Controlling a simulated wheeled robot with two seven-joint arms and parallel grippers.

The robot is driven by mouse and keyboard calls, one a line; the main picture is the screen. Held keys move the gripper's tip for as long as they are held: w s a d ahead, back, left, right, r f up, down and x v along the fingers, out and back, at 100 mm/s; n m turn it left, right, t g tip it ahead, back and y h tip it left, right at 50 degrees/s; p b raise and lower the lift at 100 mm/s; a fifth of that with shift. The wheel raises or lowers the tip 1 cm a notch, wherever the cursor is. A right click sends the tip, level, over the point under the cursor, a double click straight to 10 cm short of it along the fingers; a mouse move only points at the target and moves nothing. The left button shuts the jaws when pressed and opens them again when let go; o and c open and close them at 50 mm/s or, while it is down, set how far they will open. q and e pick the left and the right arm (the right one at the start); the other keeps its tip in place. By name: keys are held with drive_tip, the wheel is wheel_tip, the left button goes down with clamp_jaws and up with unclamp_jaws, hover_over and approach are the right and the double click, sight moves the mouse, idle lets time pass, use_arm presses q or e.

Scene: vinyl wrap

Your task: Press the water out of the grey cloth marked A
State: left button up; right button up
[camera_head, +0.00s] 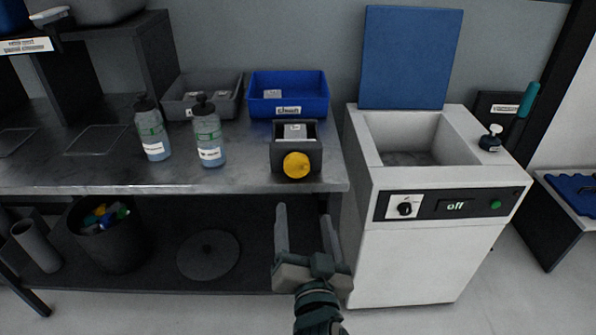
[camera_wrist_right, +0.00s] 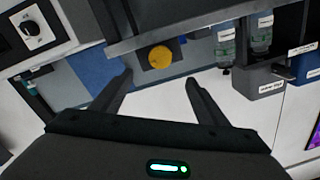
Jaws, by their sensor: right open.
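A dark box-shaped press (camera_head: 283,160) with a round yellow knob (camera_head: 296,165) on its front stands at the front edge of the bench. A light grey piece with a small pale label (camera_head: 295,132) shows in its open top; I cannot read a letter on it or tell if it is cloth A. My right gripper (camera_head: 305,212) is open and empty, in front of and below the press, apart from it. In the right wrist view the yellow knob (camera_wrist_right: 160,57) shows beyond the open fingers (camera_wrist_right: 158,80). My left gripper is not in view.
A grey bin (camera_head: 180,108) and a blue bin (camera_head: 318,107), each with labelled pieces inside, stand behind. A white machine (camera_head: 420,255) with raised blue lid (camera_head: 410,60) and "off" display stands right.

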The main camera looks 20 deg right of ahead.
drive_tip(key=p, duration=0.1)
approach(298, 169)
drive_tip(key=a+x, duration=0.1)
drive_tip(key=x, duration=0.3)
drive_tip(key=w, duration=0.1)
drive_tip(key=w+d, duration=0.1)
drive_tip(key=w, duration=0.1)
drive_tip(key=shift+w+d+r, duration=0.1)
drive_tip(key=shift+w+d, duration=0.05)
drive_tip(key=shift+d, duration=0.2)
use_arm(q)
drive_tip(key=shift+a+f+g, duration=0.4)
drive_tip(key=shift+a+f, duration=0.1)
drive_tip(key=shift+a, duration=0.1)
use_arm(e)
drive_tip(key=shift+w+d, duration=0.15)
drive_tip(key=shift+w, duration=0.55)
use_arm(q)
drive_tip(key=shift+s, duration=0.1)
use_arm(e)
drive_tip(key=c, duration=0.9)
drive_tip(key=shift+c, duration=0.7)
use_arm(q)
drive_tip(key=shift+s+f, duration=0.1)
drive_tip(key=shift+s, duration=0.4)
